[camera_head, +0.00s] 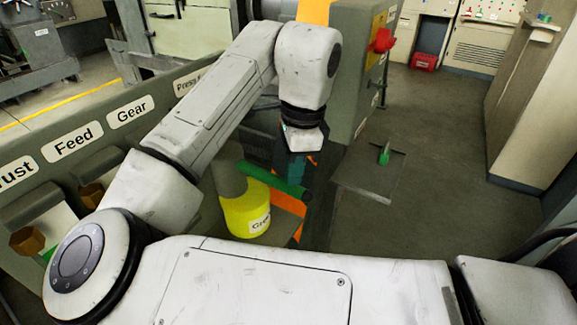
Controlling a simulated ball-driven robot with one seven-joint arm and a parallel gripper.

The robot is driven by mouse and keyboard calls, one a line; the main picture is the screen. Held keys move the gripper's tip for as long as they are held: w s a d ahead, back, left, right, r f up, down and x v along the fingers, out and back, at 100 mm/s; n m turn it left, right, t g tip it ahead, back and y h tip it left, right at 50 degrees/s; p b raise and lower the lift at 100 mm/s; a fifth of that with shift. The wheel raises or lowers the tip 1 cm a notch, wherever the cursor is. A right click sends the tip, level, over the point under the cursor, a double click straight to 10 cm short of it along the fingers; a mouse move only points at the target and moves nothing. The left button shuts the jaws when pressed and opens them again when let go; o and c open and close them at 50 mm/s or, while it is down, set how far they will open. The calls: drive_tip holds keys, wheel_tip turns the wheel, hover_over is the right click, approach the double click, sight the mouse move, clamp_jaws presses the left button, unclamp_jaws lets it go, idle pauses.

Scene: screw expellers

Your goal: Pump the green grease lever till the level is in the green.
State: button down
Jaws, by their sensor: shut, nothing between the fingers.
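The green grease lever (272,180) is a bar that slopes down to the right from the top of a yellow grease pot (246,212), whose label is partly hidden and reads "Gre". My gripper (291,172) points down at the lever's right part, close to it. It is shut and holds nothing. I cannot tell whether it touches the lever. My arm hides part of the machine behind the pot. I cannot make out a level mark or a green zone.
A grey plate with a small green upright handle (384,155) lies to the right. A red knob (382,40) juts from the grey-green cabinet (352,75). Panels labelled Feed (72,141) and Gear (131,112) stand at left. The floor at right is clear.

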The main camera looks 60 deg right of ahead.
drive_tip(key=shift+s+d+r+p, duration=0.25)
drive_tip(key=shift+s+d+p, duration=0.25)
drive_tip(key=shift+s+p, duration=0.05)
drive_tip(key=shift+s+d+r+p, duration=0.2)
drive_tip(key=shift+s+d+p, duration=0.3)
drive_tip(key=shift+s+p, duration=0.05)
drive_tip(key=shift+r, duration=0.1)
wheel_tip(320, 180, up, 11)
drive_tip(key=shift+s+d+f, duration=0.2)
drive_tip(key=shift+s+d, duration=0.2)
drive_tip(key=shift+s, duration=0.1)
